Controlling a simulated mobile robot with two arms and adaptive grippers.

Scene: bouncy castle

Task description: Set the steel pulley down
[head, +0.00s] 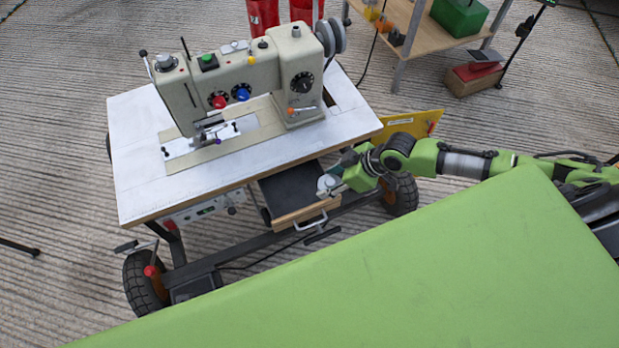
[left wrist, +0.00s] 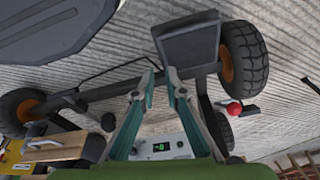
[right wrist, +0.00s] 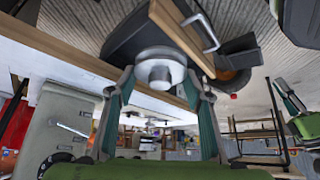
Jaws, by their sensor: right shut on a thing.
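The steel pulley (right wrist: 160,70), a grey metal disc with a hub, is between the fingers of my right gripper (right wrist: 160,85) in the right wrist view. In the head view the pulley (head: 327,184) shows small and partly covered by my right gripper (head: 337,181), over the right side of the pulled-out drawer (head: 290,190). I cannot tell whether it touches the drawer floor. The drawer has a dark inside, a wooden front and a metal handle. My left gripper (left wrist: 157,80) is open and empty in the left wrist view, and hidden in the head view.
The white sewing table (head: 130,150) with a big sewing machine (head: 240,80) stands above the drawer, on a wheeled frame (head: 240,255). A yellow panel (head: 415,124) is near my right arm. A green surface (head: 420,270) fills the front. A wooden shelf (head: 430,35) stands behind.

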